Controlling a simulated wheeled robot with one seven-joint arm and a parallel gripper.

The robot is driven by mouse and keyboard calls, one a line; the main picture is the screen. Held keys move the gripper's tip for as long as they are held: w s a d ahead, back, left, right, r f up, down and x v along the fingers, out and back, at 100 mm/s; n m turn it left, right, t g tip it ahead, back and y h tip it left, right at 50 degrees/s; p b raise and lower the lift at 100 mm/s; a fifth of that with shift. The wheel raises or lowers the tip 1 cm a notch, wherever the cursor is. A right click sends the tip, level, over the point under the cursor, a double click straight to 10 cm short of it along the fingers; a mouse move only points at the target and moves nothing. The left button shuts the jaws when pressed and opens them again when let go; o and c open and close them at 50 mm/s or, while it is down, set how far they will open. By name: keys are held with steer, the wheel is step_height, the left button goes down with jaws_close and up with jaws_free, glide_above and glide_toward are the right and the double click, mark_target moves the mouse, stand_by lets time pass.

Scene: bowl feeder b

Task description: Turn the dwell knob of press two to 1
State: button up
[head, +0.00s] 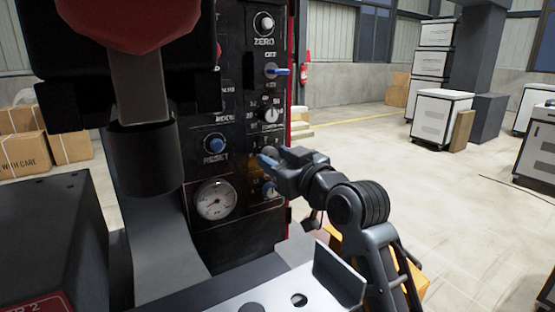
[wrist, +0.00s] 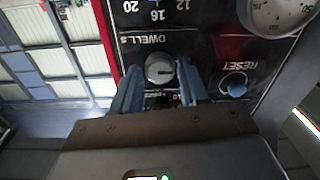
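My gripper (head: 268,160) is at the panel in the head view and largely hides this knob there. In the wrist view my gripper (wrist: 160,82) is open, with one blue finger on each side of the knob. Narrow gaps seem to show beside the knob; I cannot tell whether either finger touches it.
A numbered knob (head: 271,115) and a blue-lever switch (head: 277,71) sit above. A blue knob (head: 268,188) is just below. The blue RESET button (head: 215,143) and a gauge (head: 216,200) are to the left. Open floor (head: 455,205) lies right.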

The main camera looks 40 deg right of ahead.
steer(key=c, duration=0.7)
steer(key=m+p, duration=0.2)
steer(key=m, duration=0.2)
steer(key=shift+m+p, duration=1.35)
steer(key=shift+m, duration=1.05)
steer(key=o, duration=1.1)
steer(key=shift+c, duration=0.2)
